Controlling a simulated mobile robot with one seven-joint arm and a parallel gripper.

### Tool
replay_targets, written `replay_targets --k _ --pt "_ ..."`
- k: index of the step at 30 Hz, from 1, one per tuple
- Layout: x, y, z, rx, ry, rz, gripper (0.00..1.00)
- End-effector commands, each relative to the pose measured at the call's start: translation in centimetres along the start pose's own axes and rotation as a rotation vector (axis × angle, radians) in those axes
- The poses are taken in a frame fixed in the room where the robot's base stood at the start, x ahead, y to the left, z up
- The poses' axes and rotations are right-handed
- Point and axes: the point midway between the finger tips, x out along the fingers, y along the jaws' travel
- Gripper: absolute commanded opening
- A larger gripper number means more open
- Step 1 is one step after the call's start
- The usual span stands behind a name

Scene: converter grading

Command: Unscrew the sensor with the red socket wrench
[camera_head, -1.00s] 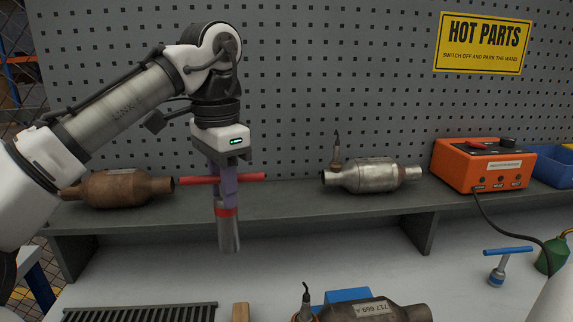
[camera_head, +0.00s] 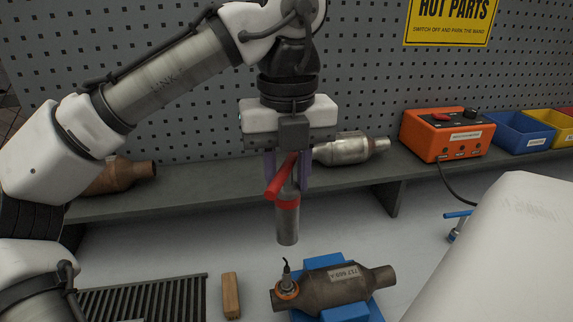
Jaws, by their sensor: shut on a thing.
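My gripper (camera_head: 288,182) is shut on the red socket wrench (camera_head: 288,222), holding it by its red T-handle. The wrench hangs upright with its metal socket down, and a red band rings its upper part. The sensor (camera_head: 287,284) stands on the left part of a brown converter (camera_head: 335,287), with a short dark lead rising from it and an orange-brown ring at its base. The socket is above the sensor, apart from it. The converter lies in a blue cradle (camera_head: 359,311) on the bench.
A wooden block (camera_head: 231,295) and a black grate (camera_head: 145,300) lie left of the converter. Behind, a shelf (camera_head: 200,197) holds a rusty converter (camera_head: 125,175), a silver converter (camera_head: 350,150) and an orange control box (camera_head: 440,136). A blue-handled wrench (camera_head: 456,225) stands at right.

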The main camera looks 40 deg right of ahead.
Motion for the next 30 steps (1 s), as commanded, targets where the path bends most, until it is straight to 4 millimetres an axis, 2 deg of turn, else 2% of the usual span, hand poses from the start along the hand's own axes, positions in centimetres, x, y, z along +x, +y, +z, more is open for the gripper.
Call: replay_targets --k 30 --pt "6.4 0.0 0.0 -0.004 0.001 -0.002 0.00"
